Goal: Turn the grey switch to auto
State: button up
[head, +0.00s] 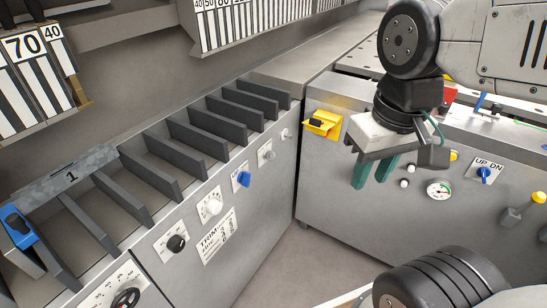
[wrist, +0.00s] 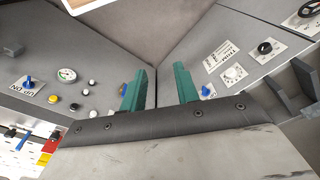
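A small light grey switch (head: 268,155) on a pale plate sits on the front of the left cabinet, near its far end. Its marks are too small to read, so I cannot tell its setting. A similar pale knob (head: 285,134) sits further along; I cannot tell for certain which is the task's switch. My gripper (head: 375,171) hangs to the right of both, well apart from them, in front of the right cabinet. Its two green fingers are open with nothing between them, also in the wrist view (wrist: 160,88). I cannot make out the grey switch in the wrist view.
The left cabinet also has a blue knob (head: 243,179), a white knob (head: 214,207) and a black knob (head: 177,243). Grey dividers (head: 150,172) stand above them. The right cabinet carries a yellow-plated switch (head: 322,123) and a gauge (head: 439,190). Floor between the cabinets is clear.

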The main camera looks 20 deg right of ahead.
jog(key=w+a+f+m+g+y, duration=0.2)
jog(key=w+f+m+g+y, duration=0.15)
jog(key=w+f, duration=0.2)
jog(key=w+a+f+m+g+y, duration=0.2)
jog(key=w+a+f+m+y, duration=0.1)
jog(key=w+f+m+y, duration=0.3)
jog(key=m+t+y, duration=0.2)
jog(key=m+t, duration=1.7)
jog(key=m, duration=0.6)
send_near(270, 156)
jog(key=d+x, duration=0.1)
jog(key=x, duration=0.7)
jog(key=shift+w+a+r+h, duration=0.15)
jog(key=shift+w+r+h, duration=0.05)
jog(key=shift+r+h, duration=0.1)
